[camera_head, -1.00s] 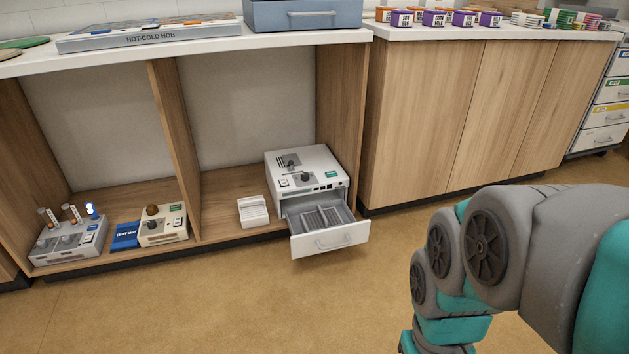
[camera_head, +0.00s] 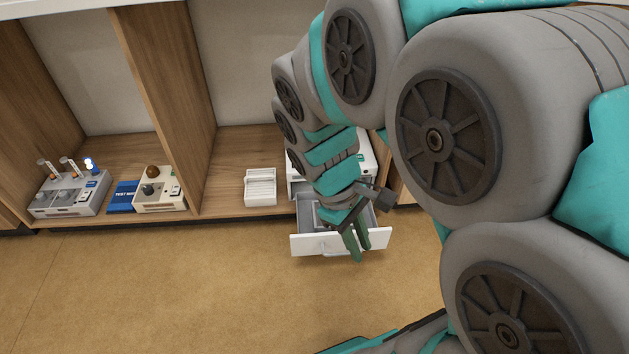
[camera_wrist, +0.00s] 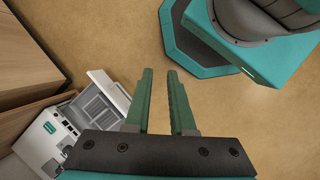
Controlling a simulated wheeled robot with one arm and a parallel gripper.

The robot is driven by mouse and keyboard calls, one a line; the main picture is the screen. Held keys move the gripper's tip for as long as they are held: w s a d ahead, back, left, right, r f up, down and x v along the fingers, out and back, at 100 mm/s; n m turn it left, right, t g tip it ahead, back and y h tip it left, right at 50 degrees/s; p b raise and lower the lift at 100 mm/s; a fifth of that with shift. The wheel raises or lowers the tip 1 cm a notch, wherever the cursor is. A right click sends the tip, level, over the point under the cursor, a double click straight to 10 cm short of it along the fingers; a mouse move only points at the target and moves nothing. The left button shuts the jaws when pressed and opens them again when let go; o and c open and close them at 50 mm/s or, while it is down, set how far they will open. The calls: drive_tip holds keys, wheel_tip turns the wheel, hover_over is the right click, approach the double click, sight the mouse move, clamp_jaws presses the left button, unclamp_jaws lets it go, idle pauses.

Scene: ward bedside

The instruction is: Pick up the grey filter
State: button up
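A white device (camera_head: 366,155) stands on the low shelf with its drawer (camera_head: 308,244) pulled out. In the wrist view, grey ribbed pieces (camera_wrist: 97,108) lie in this drawer; I take the grey filter to be among them, but cannot tell single pieces apart. My gripper (camera_head: 356,252) hangs at the drawer's front in the head view, and my arm hides much of the device and drawer. In the wrist view my gripper (camera_wrist: 159,72) is open, with bare floor between its fingers. The drawer lies to the left of the fingers there.
A white slatted holder (camera_head: 260,187) stands on the shelf left of the device. Farther left are a blue box (camera_head: 123,197), a small white unit (camera_head: 160,193) and another unit with tubes (camera_head: 70,193). A wooden divider (camera_head: 172,100) separates the bays. The floor in front is clear.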

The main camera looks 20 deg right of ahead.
drive_tip(key=w+d+f+n+h, duration=0.3)
drive_tip(key=w+f+n, duration=0.2)
drive_tip(key=w+n, duration=0.3)
drive_tip(key=w+d+f+n+h, duration=0.2)
drive_tip(key=w+d+f+n, duration=0.25)
drive_tip(key=w, duration=0.65)
drive_tip(key=w+f+n+t+h, duration=0.1)
drive_tip(key=w+f+n, duration=0.3)
drive_tip(key=f, duration=0.3)
drive_tip(key=w+a+f+n+t+h, duration=0.1)
drive_tip(key=w+f+n+t, duration=0.1)
drive_tip(key=w+f+n, duration=0.3)
drive_tip(key=w+f+n+t+h, duration=0.1)
drive_tip(key=w+f+n, duration=0.4)
drive_tip(key=f+n, duration=0.2)
drive_tip(key=shift+w+a+f+t+h, duration=0.1)
drive_tip(key=shift+f+t+h, duration=0.1)
drive_tip(key=shift+f, duration=0.3)
drive_tip(key=shift+w+a+f+t+h, duration=0.1)
drive_tip(key=shift+f+t, duration=0.1)
drive_tip(key=shift+f, duration=0.25)
drive_tip(key=shift+d+f+n, duration=0.1)
drive_tip(key=shift+f+n, duration=0.15)
drive_tip(key=shift+n, duration=0.1)
drive_tip(key=shift+w+d+f, duration=0.1)
drive_tip(key=shift+d+f, duration=0.15)
drive_tip(key=shift+x, duration=3.55)
drive_tip(key=shift+c, duration=0.3)
